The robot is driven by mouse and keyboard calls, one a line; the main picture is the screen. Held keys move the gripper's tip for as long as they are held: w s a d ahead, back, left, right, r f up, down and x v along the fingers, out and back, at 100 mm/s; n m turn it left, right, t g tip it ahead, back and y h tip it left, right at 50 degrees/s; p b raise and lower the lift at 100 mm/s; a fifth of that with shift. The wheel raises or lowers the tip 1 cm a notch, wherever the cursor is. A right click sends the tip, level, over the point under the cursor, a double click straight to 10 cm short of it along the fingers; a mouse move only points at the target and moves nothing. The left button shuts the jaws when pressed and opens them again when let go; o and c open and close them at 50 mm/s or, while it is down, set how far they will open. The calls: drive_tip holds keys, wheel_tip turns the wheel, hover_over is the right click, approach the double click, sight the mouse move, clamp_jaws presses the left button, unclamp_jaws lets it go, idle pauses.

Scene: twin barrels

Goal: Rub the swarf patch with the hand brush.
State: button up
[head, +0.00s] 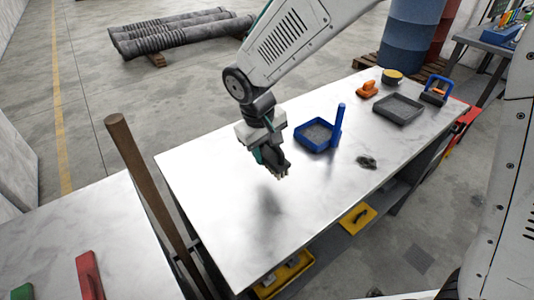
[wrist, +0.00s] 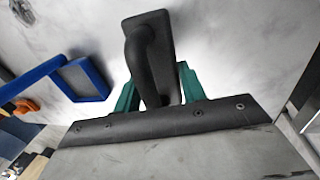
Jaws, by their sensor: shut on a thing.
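My gripper (head: 268,155) hangs above the middle of the pale worktop, with its teal fingers shut on the dark hand brush (head: 280,168). In the wrist view, the brush's black curved handle (wrist: 140,55) shows between the gripper's teal fingers (wrist: 158,88). Small light tips show at the brush's lower end; it appears clear of the table.
The worktop's near left is clear.

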drive_tip(key=shift+r, duration=1.5)
